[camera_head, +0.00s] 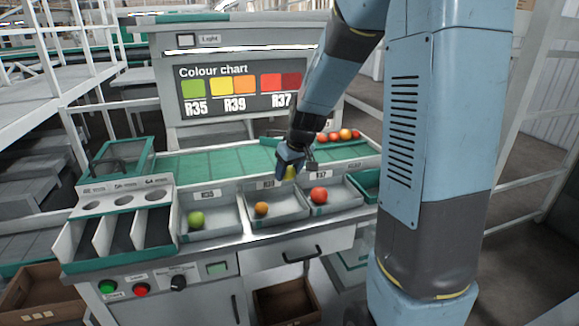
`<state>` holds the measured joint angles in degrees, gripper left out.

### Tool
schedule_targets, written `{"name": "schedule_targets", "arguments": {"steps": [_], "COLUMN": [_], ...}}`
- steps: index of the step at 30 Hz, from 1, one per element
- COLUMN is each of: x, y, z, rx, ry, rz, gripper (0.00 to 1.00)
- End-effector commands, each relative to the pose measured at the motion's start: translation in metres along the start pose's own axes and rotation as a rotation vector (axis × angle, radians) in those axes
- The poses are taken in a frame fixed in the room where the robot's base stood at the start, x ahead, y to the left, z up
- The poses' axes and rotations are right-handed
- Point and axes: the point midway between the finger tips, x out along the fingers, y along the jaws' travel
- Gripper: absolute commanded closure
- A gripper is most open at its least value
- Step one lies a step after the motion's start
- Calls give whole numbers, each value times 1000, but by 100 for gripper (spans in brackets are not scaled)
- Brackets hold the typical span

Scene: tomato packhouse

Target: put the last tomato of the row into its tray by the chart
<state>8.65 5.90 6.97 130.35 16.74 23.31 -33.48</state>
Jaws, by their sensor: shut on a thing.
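My gripper (289,170) is shut on a yellow tomato (290,174), held near the back right of the middle tray (275,220). I cannot tell its exact height. An orange tomato (261,208) lies in the middle tray, whose label seems to read R39. A green tomato (196,219) lies in the left tray (215,232), and a red tomato (319,195) in the right tray (345,205). The colour chart (240,92) pairs green with R35, yellow and orange with R39, and reds with R37; my arm covers its right edge.
Several red and orange tomatoes (345,134) sit in a row at the back right. A green sorting mat (205,163) lies clear behind the trays. Left are a panel with round holes (125,200) and narrow slots. A green-edged bin (366,184) stands at the right.

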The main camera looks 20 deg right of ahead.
Motion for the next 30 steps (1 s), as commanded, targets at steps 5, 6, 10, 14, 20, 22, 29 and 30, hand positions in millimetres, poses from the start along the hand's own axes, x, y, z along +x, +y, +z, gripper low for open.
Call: {"name": "schedule_targets", "arguments": {"steps": [5,6,10,14,20,22,29,30], "x": [12,16,27,39,56,63,81,83], "y": [7,8,10,10,10,11,10,10], "z": [8,10,15,20,27,30,37,38], "rx": [13,14,17,19,18,18,17,17], "ry": [-4,-3,-3,-3,-3,-3,-3,-2], "rz": [4,5,6,6,6,6,6,7], "gripper": [61,61,61,61,61,61,61,61]}}
